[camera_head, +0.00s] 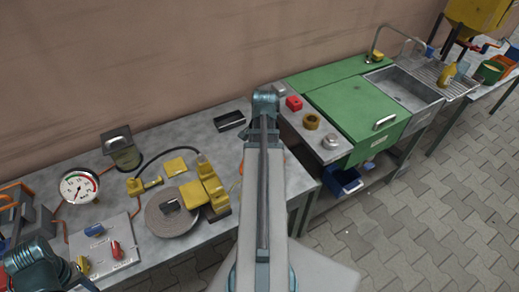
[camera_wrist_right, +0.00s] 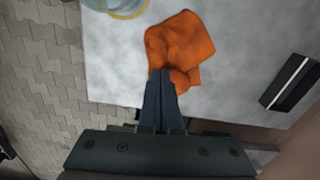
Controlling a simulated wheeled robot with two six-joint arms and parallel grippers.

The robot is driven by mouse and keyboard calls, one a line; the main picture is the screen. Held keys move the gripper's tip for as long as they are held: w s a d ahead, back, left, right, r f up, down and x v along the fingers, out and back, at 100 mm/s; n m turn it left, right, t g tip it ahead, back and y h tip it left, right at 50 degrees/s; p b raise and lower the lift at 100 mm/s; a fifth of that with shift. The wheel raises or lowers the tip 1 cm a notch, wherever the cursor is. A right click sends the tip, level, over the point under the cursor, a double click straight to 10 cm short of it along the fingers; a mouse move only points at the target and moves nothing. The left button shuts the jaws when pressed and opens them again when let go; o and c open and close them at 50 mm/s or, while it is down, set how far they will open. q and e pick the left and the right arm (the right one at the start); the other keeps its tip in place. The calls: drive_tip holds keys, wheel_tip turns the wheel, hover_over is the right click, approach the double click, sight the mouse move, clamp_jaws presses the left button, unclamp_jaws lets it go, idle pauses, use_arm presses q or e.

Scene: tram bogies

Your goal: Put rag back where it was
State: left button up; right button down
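An orange rag (camera_wrist_right: 182,45) shows in the right wrist view, crumpled, over the pale grey table top (camera_wrist_right: 112,65). My right gripper (camera_wrist_right: 160,75) has its two dark fingers close together at the rag's lower edge, with cloth bunched at the tips. It looks shut on the rag. I cannot tell whether the rag rests on the table or hangs just above it. In the head view my right arm hides the gripper and nearly all of the rag. Part of my left arm shows at the lower left, but its gripper is not visible.
A black open tray (camera_head: 229,121) lies near the wall; it also shows in the wrist view (camera_wrist_right: 290,82). A grey disc (camera_head: 172,216), yellow blocks (camera_head: 208,185) and a gauge (camera_head: 79,186) crowd the left bench. A green cabinet (camera_head: 358,108) and sink (camera_head: 403,90) stand right.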

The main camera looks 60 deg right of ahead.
use_arm(q)
drive_tip(key=shift+r, duration=0.85)
use_arm(e)
drive_tip(key=shift+r, duration=0.8)
drive_tip(key=shift+r, duration=0.1)
